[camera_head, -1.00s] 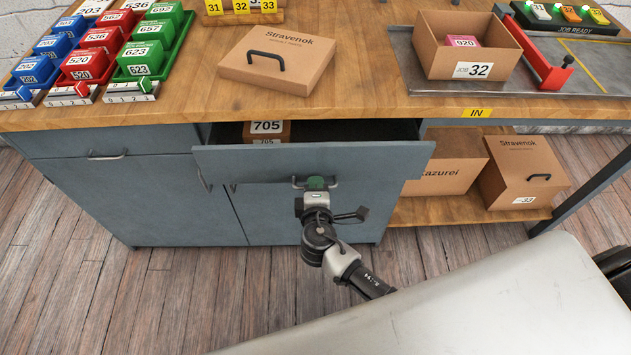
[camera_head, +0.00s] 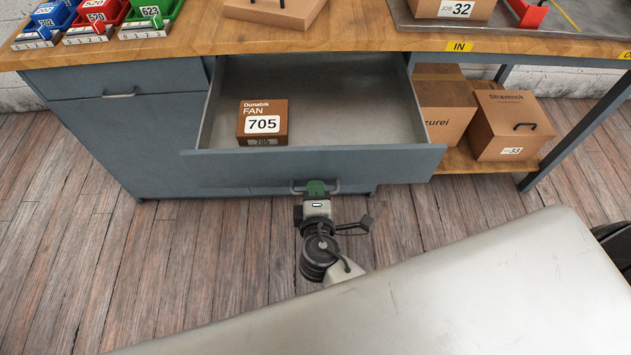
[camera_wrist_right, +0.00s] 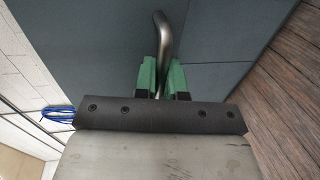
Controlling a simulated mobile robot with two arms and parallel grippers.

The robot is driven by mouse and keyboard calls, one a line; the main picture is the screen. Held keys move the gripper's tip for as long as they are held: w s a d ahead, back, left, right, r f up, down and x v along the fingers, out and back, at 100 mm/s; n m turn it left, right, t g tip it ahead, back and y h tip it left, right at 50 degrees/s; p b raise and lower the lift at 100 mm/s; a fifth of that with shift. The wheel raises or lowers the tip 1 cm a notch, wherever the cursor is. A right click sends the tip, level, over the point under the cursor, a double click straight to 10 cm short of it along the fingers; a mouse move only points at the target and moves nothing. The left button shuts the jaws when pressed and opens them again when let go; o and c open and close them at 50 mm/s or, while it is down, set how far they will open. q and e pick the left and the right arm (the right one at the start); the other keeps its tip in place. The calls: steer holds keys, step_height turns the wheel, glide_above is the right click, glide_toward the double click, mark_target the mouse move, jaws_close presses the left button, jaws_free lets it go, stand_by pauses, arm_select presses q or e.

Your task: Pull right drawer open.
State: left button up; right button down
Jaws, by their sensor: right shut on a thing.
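The right drawer (camera_head: 400,162) of the blue-grey bench is pulled well out, and its inside shows. A brown box labelled Dunabik FAN 705 (camera_head: 262,123) lies in it, left of the middle. My right gripper (camera_head: 316,188) is at the drawer front, shut on the metal drawer handle (camera_head: 335,186). In the right wrist view the green fingers of my right gripper (camera_wrist_right: 161,75) stand on both sides of the handle bar (camera_wrist_right: 165,38). My left gripper is not in view.
The left drawer with its handle (camera_head: 119,95) is shut. Cardboard boxes (camera_head: 508,125) stand on the low shelf at the right. Bare floor (camera_head: 230,270) lies in front.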

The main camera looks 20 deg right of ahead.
steer(key=shift+s+a, duration=0.2)
steer(key=shift+s, duration=0.45)
steer(key=c, duration=1.2)
jaws_free()
steer(key=b+v, duration=0.1)
steer(key=v, duration=0.9)
steer(key=shift+s+a, duration=0.15)
steer(key=shift+s, duration=0.25)
